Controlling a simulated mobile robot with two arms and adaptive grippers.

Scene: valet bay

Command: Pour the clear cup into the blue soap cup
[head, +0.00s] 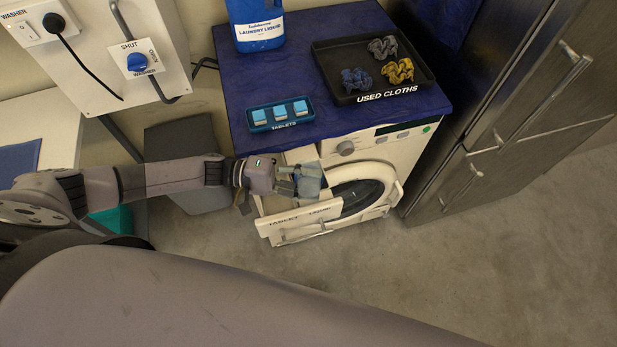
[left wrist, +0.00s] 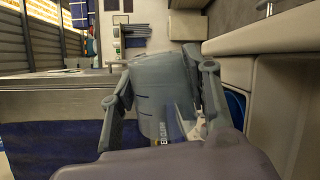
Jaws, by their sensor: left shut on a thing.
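The clear cup (head: 312,179) is greyish and see-through. My left gripper (head: 297,182) is shut on it and holds it above the washer's pulled-out drawer (head: 300,222). In the left wrist view the cup (left wrist: 158,85) shows marks on its wall, between the two fingers of the gripper (left wrist: 165,75). How far it is tilted and what it holds I cannot tell. A bit of blue (left wrist: 235,104) shows inside the drawer, right of the cup; it may be the blue soap cup, mostly hidden. I cannot make out the soap cup in the head view. My right gripper is not in view.
The drawer front reads TABLET and LIQUID. The washer's round door (head: 362,198) is beside it. On the blue top (head: 300,75) are a tablet tray (head: 257,128), a laundry liquid jug (head: 258,32) and a black used-cloths tray (head: 330,85). Steel cabinets (head: 490,120) stand right.

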